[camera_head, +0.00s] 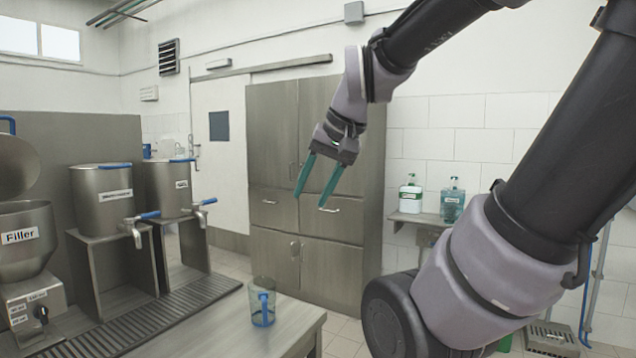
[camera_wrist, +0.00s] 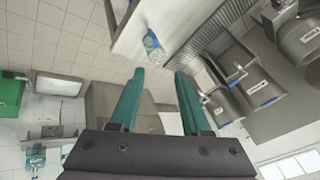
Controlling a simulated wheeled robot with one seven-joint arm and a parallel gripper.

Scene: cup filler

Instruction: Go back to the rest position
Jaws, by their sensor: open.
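My gripper (camera_head: 319,190) is open, with two green fingers pointing down and nothing between them. It hangs in the air in front of the steel cabinet, above and to the right of the counter. The wrist view shows the same open, empty fingers (camera_wrist: 158,90). A clear cup with a blue base and handle (camera_head: 262,302) stands upright on the counter, apart from my gripper. The cup also shows in the wrist view (camera_wrist: 154,46), beyond the fingertips.
The counter (camera_head: 245,335) holds a filler (camera_head: 25,240) at left and two steel pots with blue-handled taps, the nearer one (camera_head: 103,200) and the farther one (camera_head: 170,187). A steel cabinet (camera_head: 270,130) stands behind. Two bottles sit on a wall shelf (camera_head: 420,217) at right.

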